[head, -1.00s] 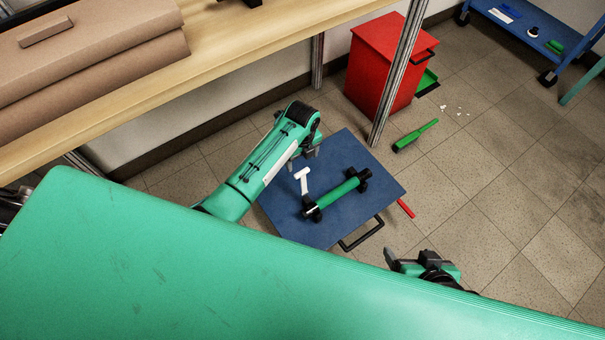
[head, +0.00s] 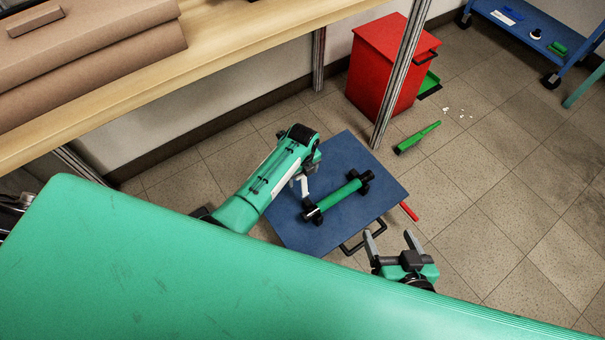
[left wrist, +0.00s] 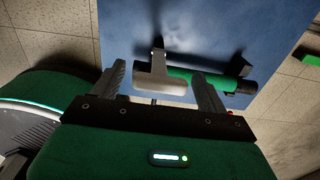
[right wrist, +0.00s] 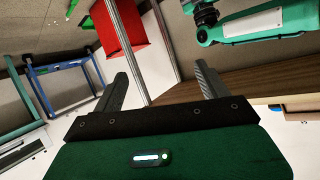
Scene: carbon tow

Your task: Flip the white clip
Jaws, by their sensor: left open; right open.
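The white clip (head: 304,186) is a T-shaped piece at the left end of a green roll (head: 341,195) on a blue cart top (head: 345,147). My left arm hides part of it in the head view. In the left wrist view the clip (left wrist: 160,81) shows its wide bar between the open fingers of my left gripper (left wrist: 158,72). Whether the fingers touch it cannot be told. My right gripper (head: 389,236) is open and empty, beside the cart's near edge. In the right wrist view nothing lies between its fingers.
A metal post (head: 398,75) and a red cabinet (head: 385,65) stand behind the blue top. A green tool (head: 417,138) and a red bar (head: 409,211) lie on the floor. The floor at right is mostly clear.

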